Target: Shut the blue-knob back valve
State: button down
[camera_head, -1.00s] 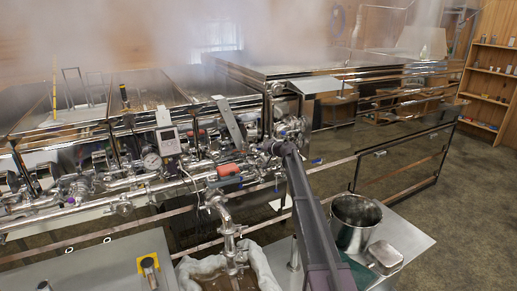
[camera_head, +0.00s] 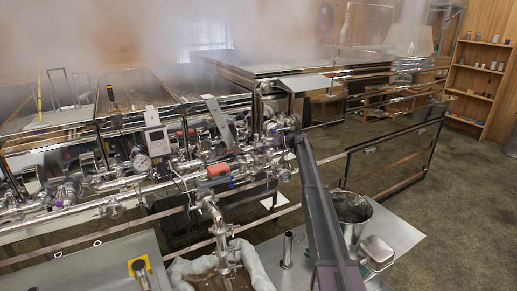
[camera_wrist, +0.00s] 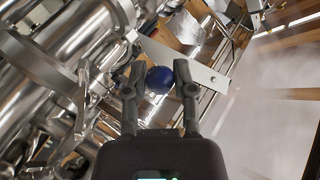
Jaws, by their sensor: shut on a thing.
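The blue knob (camera_wrist: 159,79) is round and dark blue. It sits between the two fingers of my gripper (camera_wrist: 160,68) in the wrist view, with the fingers closed against its sides. A flat metal plate with small holes (camera_wrist: 185,65) lies behind it. The knob and my fingers cannot be made out there, so the valve's angle is not clear.
A red-orange handle (camera_head: 218,169) and a gauge (camera_head: 141,163) sit along the pipes to the left. A steel pot (camera_head: 352,215) and a small lidded container (camera_head: 376,250) stand beside my arm. Steam covers the upper background. Open floor lies to the right.

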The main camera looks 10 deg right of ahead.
dwell(0.3)
jog(key=shift+c, duration=2.1)
grip_release()
jog(key=shift+s, duration=0.1)
